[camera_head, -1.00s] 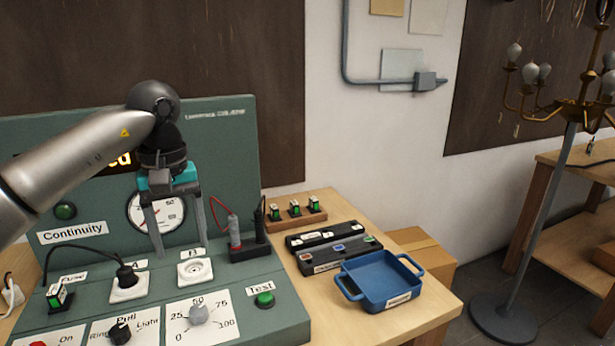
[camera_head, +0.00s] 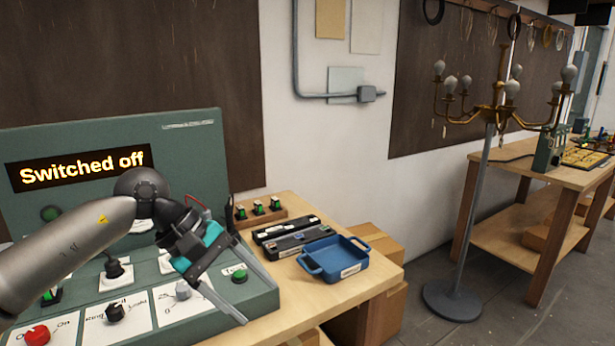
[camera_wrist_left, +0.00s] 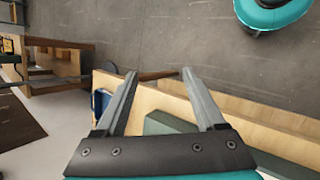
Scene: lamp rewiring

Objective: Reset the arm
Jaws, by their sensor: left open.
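My left arm comes in from the left in the head view. Its gripper (camera_head: 257,298) is open and empty, tilted down to the right over the front right part of the green test panel (camera_head: 205,128). In the left wrist view the two fingers (camera_wrist_left: 158,74) stand apart with nothing between them. The panel's display (camera_head: 82,168) reads "Switched off". The gripper hides part of the panel's dial and sockets. My right gripper is not in view.
A blue tray (camera_head: 340,270) and dark cases (camera_head: 290,237) lie on the wooden bench right of the panel. A chandelier (camera_head: 497,105) on a stand is at the right, before another bench (camera_head: 560,178). Grey floor (camera_head: 420,323) is open between them.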

